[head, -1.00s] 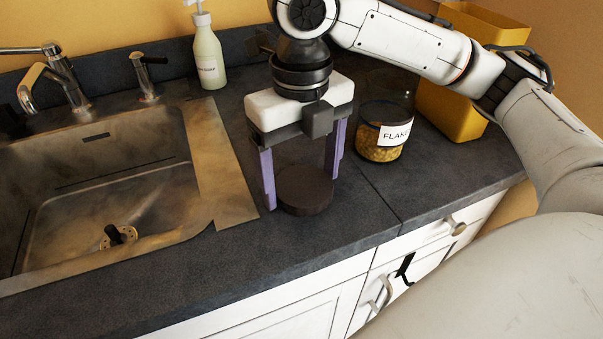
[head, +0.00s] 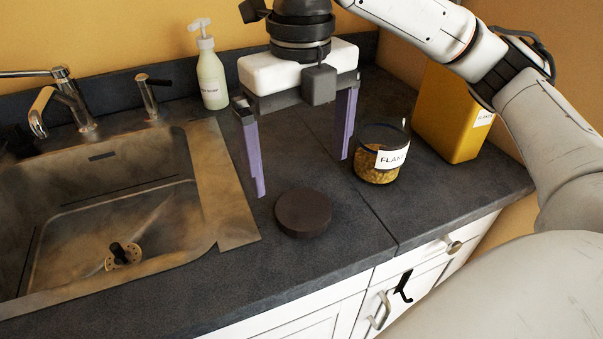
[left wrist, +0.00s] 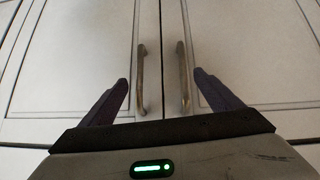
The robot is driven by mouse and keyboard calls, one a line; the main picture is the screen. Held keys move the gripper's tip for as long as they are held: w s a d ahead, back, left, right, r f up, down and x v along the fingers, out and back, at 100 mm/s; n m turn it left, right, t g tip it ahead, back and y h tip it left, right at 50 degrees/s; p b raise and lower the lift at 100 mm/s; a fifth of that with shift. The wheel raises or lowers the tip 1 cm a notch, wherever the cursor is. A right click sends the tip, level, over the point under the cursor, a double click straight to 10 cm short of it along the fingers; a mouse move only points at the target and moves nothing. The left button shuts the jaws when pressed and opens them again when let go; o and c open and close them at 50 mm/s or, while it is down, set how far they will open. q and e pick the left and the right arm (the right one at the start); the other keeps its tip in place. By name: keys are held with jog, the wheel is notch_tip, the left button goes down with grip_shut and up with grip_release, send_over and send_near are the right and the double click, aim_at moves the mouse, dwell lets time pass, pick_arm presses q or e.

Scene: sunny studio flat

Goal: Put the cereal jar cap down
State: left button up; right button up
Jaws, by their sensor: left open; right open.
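The cereal jar cap (head: 303,213) is a dark round disc. It lies flat on the dark countertop, right of the sink. My right gripper (head: 302,176) is open and empty, with its purple fingers spread wide above and behind the cap, apart from it. The cereal jar (head: 378,160), a glass jar of flakes with a white label, stands uncapped to the right of the gripper. My left gripper (left wrist: 163,92) is open and empty in the left wrist view, facing white cabinet doors with two handles.
The sink (head: 110,225) with its tap is on the left. A soap bottle (head: 211,75) stands at the back, and a yellow container (head: 450,120) stands at the right. The counter (head: 345,228) around the cap is clear. White drawers (head: 420,258) lie below its front edge.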

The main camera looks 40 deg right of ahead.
jog(key=shift+r+p, duration=0.5)
jog(key=shift+r, duration=1.35)
